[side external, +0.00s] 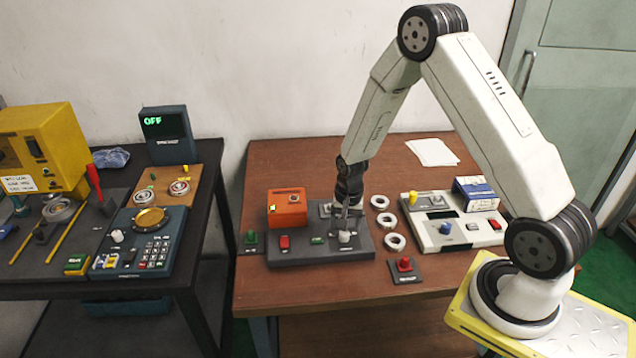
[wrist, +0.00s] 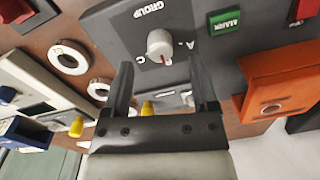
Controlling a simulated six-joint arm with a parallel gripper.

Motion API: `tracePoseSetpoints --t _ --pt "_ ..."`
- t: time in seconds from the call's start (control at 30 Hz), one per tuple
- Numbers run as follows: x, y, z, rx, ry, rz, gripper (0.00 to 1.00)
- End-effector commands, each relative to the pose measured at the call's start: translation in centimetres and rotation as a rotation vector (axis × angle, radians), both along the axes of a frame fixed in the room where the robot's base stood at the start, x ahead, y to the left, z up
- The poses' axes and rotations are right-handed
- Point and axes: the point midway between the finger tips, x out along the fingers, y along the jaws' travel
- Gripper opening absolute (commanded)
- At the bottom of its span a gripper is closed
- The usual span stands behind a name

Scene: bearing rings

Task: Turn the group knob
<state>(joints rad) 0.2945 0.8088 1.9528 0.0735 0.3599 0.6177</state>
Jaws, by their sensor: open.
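The group knob (wrist: 160,46) is a light grey knob with a red pointer line on a dark grey panel (wrist: 105,22), beside the word GROUP and letters. In the side view the knob (side external: 345,237) stands near the right front of the panel (side external: 300,254). My gripper (wrist: 159,68) is open and empty. In the wrist view its two dark fingers point toward the knob, which shows just beyond and between their tips. In the side view my gripper (side external: 345,218) is low over the panel, close behind the knob. Contact with the knob cannot be told.
An orange box (side external: 287,208) and a red switch (side external: 284,243) are on the panel's left, with a green ALARM label (wrist: 225,22). Several bearing rings (side external: 387,220) lie right of the panel.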

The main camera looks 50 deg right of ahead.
Motion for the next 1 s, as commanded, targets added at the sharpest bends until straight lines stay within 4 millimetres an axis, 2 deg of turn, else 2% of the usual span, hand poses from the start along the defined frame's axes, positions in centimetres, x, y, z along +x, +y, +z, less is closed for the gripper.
tracePoseSetpoints --t 0.2,0.4,1.0 --pt "0.0 -0.1 2.5 -0.001 -0.003 0.000 0.75" --pt "-0.1 -0.1 4.0 0.000 -0.001 -0.001 0.75" --pt "-0.2 0.2 4.8 -0.002 -0.004 0.016 0.75"
